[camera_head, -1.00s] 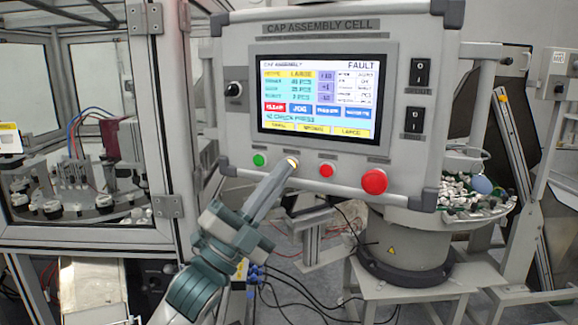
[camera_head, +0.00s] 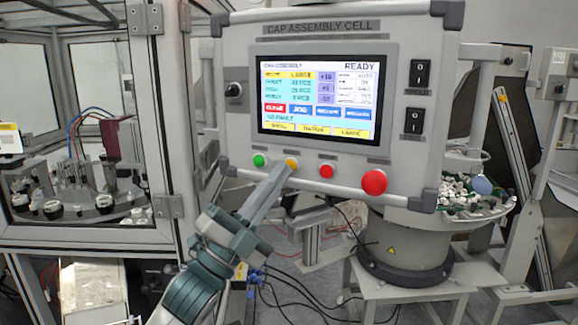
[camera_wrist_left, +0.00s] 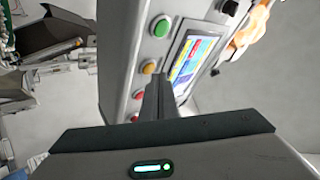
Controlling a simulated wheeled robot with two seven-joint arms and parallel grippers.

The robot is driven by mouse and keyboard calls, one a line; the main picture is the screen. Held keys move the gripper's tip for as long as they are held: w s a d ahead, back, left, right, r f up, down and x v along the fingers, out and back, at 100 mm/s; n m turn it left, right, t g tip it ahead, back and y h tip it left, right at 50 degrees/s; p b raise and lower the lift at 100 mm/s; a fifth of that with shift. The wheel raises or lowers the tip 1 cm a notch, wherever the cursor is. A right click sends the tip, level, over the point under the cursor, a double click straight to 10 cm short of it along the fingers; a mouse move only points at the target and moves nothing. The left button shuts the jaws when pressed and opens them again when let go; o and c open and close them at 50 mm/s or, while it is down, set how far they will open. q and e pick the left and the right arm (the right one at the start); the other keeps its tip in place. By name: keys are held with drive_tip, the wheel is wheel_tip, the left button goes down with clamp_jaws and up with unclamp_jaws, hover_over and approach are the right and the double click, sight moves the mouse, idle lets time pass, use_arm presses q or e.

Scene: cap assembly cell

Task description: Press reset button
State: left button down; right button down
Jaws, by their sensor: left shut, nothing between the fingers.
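The control panel (camera_head: 225,120) carries a row of buttons under its screen. The amber button (camera_head: 292,164) sits between a green button (camera_head: 259,160) and a small red one (camera_head: 327,171); its label is too small to read. My left gripper (camera_head: 285,170) is shut and empty, its fingertips just below the amber button. Whether they touch it I cannot tell. In the left wrist view the shut fingers (camera_wrist_left: 158,82) point at the panel beside an amber button (camera_wrist_left: 149,67). The screen (camera_head: 317,95) reads READY. My right gripper is not in view.
A large red button (camera_head: 374,182) is at the panel's lower right, and two black switches (camera_head: 420,73) are above it. A framed glass enclosure (camera_head: 167,120) stands left of the panel. A bowl feeder (camera_head: 408,240) stands behind at right. Cables lie below.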

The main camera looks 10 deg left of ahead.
use_arm(q)
drive_tip(key=s+a, duration=0.1)
drive_tip(key=s, duration=0.5)
drive_tip(key=shift+p, duration=0.35)
idle(0.3)
drive_tip(key=shift+w, duration=0.1)
idle(0.4)
